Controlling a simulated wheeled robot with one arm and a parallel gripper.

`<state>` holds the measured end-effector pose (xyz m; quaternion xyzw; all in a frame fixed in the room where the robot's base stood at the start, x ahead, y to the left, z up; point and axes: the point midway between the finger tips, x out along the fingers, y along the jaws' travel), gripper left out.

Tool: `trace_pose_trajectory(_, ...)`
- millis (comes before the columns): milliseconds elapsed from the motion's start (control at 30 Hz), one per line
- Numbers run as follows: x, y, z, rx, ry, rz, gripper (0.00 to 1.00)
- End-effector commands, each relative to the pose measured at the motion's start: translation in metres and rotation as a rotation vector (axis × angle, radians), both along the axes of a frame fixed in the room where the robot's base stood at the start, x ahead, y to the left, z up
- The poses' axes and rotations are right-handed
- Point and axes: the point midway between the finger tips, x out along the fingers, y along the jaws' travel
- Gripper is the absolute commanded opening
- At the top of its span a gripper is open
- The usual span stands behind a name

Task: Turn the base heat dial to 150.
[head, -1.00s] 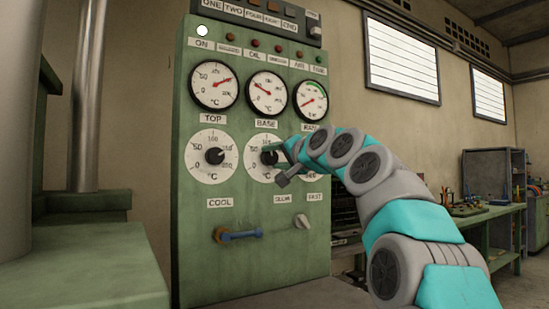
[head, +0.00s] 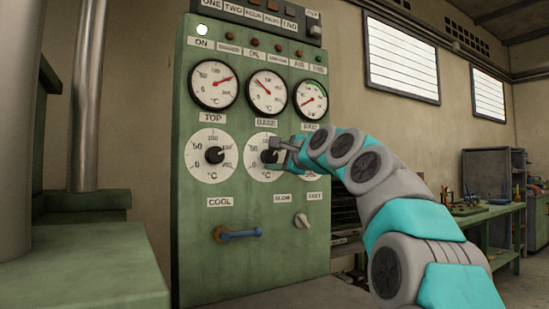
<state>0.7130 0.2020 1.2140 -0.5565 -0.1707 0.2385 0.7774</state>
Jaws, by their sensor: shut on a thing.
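The base heat dial (head: 257,172) is a white round scale with a dark knob, below the BASE label (head: 266,122) on the green control panel (head: 250,255). My gripper (head: 271,151) reaches in from the right and is shut on the dial's knob. My gripper covers the right part of the scale, so the knob's pointer and exact setting cannot be read. The base gauge (head: 267,91) above has a red needle pointing to the upper left.
The top dial (head: 211,156) is to the left, and a third dial at the right is mostly hidden behind my arm. Below are a blue-handled lever (head: 240,235) and a small slow/fast switch (head: 301,220). A green bench (head: 490,212) stands at the far right.

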Motion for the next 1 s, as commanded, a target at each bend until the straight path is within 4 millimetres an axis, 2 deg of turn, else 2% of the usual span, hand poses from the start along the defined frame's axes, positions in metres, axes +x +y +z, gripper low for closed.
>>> trace_pose_trajectory(500,0.0001,-0.0004,-0.0013,0.307,0.208,-0.001,0.00)
trace_pose_trajectory(1000,0.0004,-0.0001,-0.0023,0.379,0.259,0.000,0.00)
